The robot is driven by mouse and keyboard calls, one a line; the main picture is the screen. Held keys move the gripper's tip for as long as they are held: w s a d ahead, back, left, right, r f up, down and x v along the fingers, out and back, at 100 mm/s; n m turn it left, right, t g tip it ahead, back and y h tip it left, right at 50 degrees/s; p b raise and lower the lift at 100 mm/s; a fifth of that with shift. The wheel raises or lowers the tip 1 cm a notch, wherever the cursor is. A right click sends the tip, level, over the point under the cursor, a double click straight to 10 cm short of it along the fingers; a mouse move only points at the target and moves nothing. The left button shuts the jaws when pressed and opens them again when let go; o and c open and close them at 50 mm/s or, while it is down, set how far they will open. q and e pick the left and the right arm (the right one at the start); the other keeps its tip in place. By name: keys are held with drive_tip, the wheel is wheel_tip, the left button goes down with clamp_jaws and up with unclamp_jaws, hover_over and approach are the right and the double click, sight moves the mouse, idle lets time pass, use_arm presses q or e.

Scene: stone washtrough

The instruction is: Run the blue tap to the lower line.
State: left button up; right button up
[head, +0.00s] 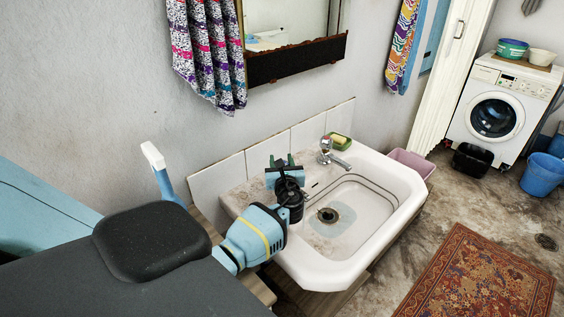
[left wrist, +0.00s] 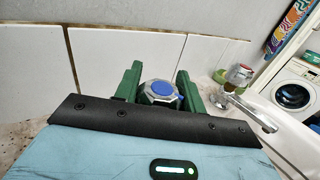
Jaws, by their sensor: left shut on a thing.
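The blue tap (left wrist: 160,92), a grey faceted knob with a blue cap, shows in the left wrist view between the two green fingers of my left gripper (left wrist: 156,88). The gripper is shut on this knob. In the head view my left gripper (head: 280,162) is at the back left of the white washbasin (head: 310,268) and hides the blue tap. Dark lines (head: 374,184) run around the basin's inner wall. A small bluish pool of water (head: 322,232) lies around the drain (head: 327,215), well below the lines. My right gripper is not in view.
A second tap with a red mark (head: 326,147) stands right of my left gripper, with its spout over the basin. A green soap dish (head: 340,145) is beside it. White tiles and a mirror are behind. A pink tub (head: 412,160) stands right of the basin.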

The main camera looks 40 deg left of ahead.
use_arm(q)
drive_tip(key=o, duration=1)
drive_tip(key=shift+p+v, duration=0.45)
drive_tip(key=shift+v, duration=3.5)
